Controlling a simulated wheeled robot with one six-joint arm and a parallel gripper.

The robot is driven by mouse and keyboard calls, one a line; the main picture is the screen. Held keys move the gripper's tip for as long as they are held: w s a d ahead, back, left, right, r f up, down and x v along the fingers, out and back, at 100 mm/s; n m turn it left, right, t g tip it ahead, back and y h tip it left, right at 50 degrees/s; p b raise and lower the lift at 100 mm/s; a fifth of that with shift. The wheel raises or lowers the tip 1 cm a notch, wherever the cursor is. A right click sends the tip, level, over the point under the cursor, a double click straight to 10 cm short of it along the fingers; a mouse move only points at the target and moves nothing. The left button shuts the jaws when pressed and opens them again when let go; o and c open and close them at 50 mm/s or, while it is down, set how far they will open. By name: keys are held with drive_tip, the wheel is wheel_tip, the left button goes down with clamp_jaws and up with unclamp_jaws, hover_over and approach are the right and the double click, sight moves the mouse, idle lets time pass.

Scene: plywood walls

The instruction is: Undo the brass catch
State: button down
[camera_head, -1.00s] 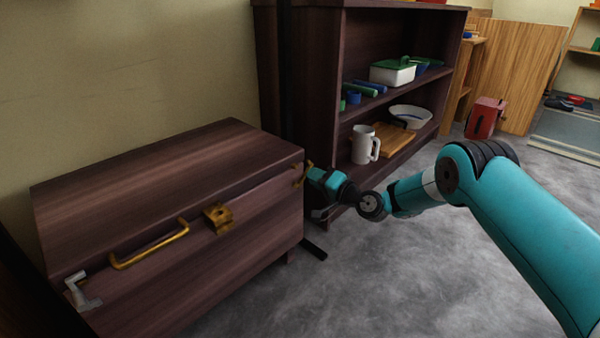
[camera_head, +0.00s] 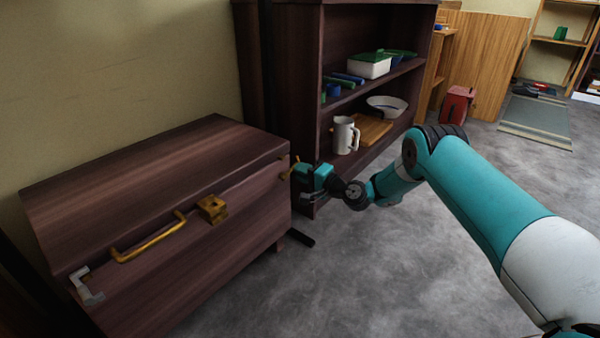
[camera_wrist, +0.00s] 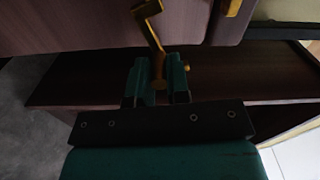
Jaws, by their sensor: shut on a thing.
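The brass catch (camera_head: 288,171) is at the right end of the front of a dark wooden chest (camera_head: 150,180). In the wrist view the catch (camera_wrist: 152,30) is a bent brass lever running down between my fingers. My gripper (camera_wrist: 159,70) is shut on its lower end, with the green fingers on either side. In the head view my gripper (camera_head: 300,172) is at the chest's right front corner. The fingers hide part of the lever. The chest's lid looks down.
A silver-grey catch (camera_head: 85,284) is at the chest's left end. A brass handle (camera_head: 150,243) and a brass hasp (camera_head: 212,208) lie between. A dark shelf (camera_head: 300,130) with a white mug (camera_head: 345,135) stands close behind my gripper. Grey floor at right is open.

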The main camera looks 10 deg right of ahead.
drive_tip(key=c, duration=1.1)
unclamp_jaws()
drive_tip(key=shift+w, duration=0.1)
drive_tip(key=p+v, duration=1.7)
drive_tip(key=p, duration=0.4)
drive_tip(key=shift+d+p, duration=0.25)
drive_tip(key=shift+p, duration=0.05)
drive_tip(key=shift+f, duration=0.1)
